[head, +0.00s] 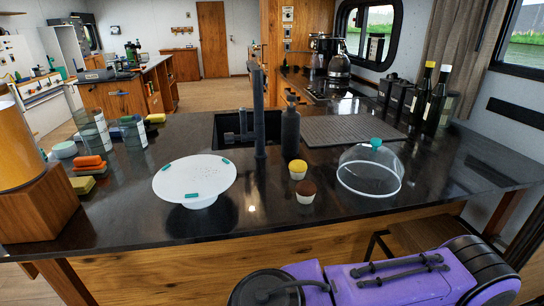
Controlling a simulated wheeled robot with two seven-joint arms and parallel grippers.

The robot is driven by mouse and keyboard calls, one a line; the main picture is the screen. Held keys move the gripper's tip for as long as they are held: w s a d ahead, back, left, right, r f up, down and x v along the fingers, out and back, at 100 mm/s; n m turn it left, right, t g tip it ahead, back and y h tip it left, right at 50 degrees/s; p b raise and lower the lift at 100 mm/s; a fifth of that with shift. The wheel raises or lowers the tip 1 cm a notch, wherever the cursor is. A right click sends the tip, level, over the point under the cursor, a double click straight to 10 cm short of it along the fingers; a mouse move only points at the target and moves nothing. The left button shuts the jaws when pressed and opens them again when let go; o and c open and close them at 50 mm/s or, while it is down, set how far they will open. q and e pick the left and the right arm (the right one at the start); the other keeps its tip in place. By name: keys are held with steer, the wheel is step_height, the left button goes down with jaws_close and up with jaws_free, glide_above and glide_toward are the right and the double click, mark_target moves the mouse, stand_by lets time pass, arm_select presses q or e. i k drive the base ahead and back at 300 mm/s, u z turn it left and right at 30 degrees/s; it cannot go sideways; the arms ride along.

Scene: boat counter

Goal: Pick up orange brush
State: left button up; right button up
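A small orange-topped block (89,161), which looks like the orange brush, lies on the dark counter at the left. Its details are too small to tell. It is just behind a yellow-topped block (82,185) and to the right of the wooden block under the orange cylinder. Neither gripper can be made out.
Two clear glasses (131,133) stand behind the orange block. A white cake stand (194,178) is to its right. Two cupcakes (306,191) and a glass dome (370,171) stand farther right. The orange cylinder (14,140) stands at the left edge. The front counter strip is mostly clear.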

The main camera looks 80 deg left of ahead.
mark_target(93, 164)
steer(key=u, duration=1.9)
